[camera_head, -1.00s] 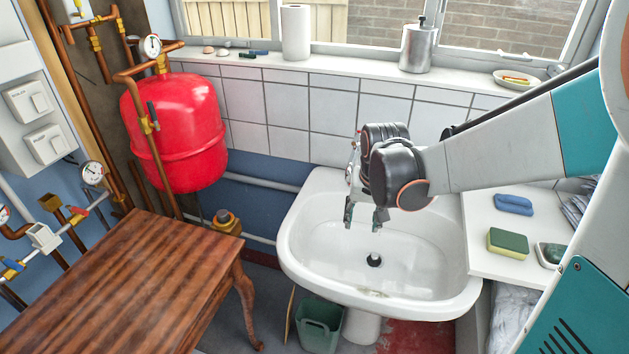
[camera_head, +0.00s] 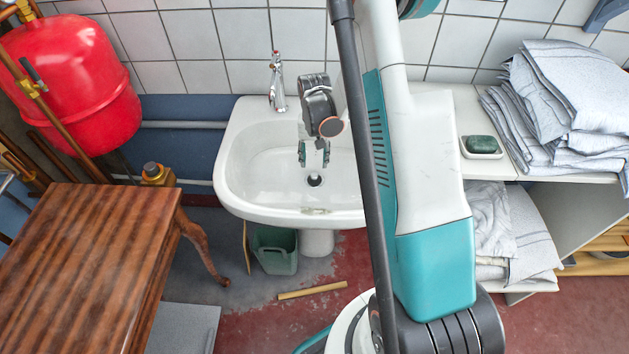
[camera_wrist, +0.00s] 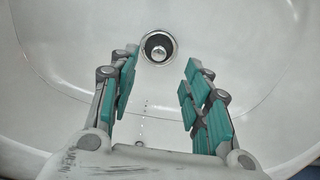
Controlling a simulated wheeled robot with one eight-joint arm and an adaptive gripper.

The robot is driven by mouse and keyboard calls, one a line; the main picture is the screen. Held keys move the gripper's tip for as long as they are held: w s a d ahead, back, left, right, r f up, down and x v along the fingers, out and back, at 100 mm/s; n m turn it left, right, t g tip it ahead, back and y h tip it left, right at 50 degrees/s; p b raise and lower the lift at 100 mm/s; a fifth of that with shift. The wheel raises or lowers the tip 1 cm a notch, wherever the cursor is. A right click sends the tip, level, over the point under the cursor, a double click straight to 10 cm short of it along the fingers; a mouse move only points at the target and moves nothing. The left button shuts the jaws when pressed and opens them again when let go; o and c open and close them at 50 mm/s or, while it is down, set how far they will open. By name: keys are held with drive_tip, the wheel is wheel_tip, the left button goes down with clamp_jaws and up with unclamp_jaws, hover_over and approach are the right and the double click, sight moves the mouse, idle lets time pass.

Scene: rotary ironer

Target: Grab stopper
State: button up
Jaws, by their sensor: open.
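The stopper (camera_wrist: 158,50) appears as a small pale knob in a dark round recess with a metal rim, at the bottom of the white sink (camera_head: 240,165). It also shows as a small dark spot (camera_head: 314,180) in the head view. My gripper (camera_head: 313,155) points down into the basin, above and slightly behind the drain. In the wrist view its teal-padded fingers (camera_wrist: 160,72) are apart with nothing between them. The stopper lies just beyond the fingertips, roughly centred between them. The exact height gap cannot be told.
A chrome tap (camera_head: 277,82) stands at the sink's back left. A wooden table (camera_head: 85,260) is at left, near a red tank (camera_head: 70,85). A green bin (camera_head: 275,249) and a stick (camera_head: 312,290) are on the floor. Folded cloths (camera_head: 560,110) and a soap dish (camera_head: 482,147) lie at right.

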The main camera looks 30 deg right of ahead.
drive_tip(key=b, duration=0.1)
hover_over(314, 175)
drive_tip(key=f, duration=0.4)
drive_tip(key=shift+s, duration=0.2)
drive_tip(key=f+b, duration=0.2)
drive_tip(key=f, duration=0.3)
drive_tip(key=shift+w+d+f+b, duration=0.1)
drive_tip(key=shift+w+f+b, duration=0.05)
drive_tip(key=shift+w+b, duration=0.2)
drive_tip(key=shift+s, duration=0.1)
clamp_jaws()
